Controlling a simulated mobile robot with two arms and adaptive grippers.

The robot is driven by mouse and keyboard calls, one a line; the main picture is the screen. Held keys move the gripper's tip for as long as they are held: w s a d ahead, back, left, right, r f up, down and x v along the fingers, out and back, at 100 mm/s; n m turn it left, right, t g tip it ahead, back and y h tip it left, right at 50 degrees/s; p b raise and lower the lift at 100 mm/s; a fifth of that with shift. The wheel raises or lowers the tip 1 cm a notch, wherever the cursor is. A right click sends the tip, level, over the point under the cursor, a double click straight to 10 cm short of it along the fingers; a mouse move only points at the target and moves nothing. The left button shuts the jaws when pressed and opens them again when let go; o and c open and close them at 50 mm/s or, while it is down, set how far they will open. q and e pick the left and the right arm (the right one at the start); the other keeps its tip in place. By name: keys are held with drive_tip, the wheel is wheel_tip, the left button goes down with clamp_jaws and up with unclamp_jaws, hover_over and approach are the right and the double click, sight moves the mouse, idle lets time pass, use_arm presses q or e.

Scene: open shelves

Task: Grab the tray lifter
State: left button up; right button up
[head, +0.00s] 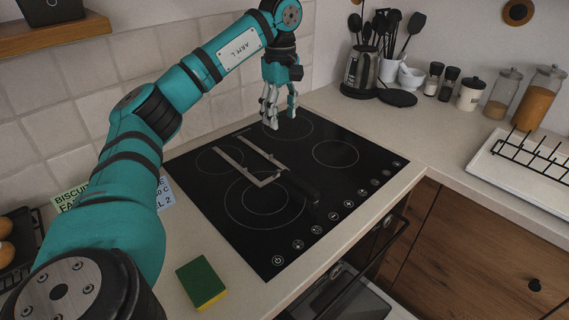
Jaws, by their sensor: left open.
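The tray lifter (262,182) lies flat on the black cooktop (337,205). It has a pale metal two-pronged fork, and its black handle (302,186) points toward the front right. My left gripper (281,108) is open and empty, pointing down above the far part of the cooktop. In the picture it is above the tray lifter, apart from it and beyond its prongs. My right gripper is not in view.
A green-yellow sponge (202,282) lies on the counter at the front left. A kettle (361,72), a utensil holder (392,68) and jars (503,92) stand at the back right. A white tray with a black rack (515,180) is at the right.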

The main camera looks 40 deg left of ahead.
use_arm(q)
approach(284, 170)
drive_tip(key=shift+s+a, duration=0.3)
drive_tip(key=shift+s, duration=0.05)
drive_tip(key=f, duration=0.3)
drive_tip(key=shift+w+a+f+p, duration=0.2)
drive_tip(key=shift+w+f+p, duration=0.1)
drive_tip(key=shift+p, duration=0.1)
drive_tip(key=shift+d+f, duration=0.1)
drive_tip(key=shift+f, duration=0.75)
drive_tip(key=shift+d+f+p, duration=0.15)
drive_tip(key=shift+f+p, duration=0.15)
drive_tip(key=shift+f, duration=0.1)
wheel_tip(284, 170, down, 4)
drive_tip(key=shift+d+r+p, duration=0.1)
drive_tip(key=shift+r+p, duration=0.05)
drive_tip(key=shift+p, duration=0.35)
drive_tip(key=shift+f, duration=0.25)
drive_tip(key=shift+c, duration=0.3)
clamp_jaws()
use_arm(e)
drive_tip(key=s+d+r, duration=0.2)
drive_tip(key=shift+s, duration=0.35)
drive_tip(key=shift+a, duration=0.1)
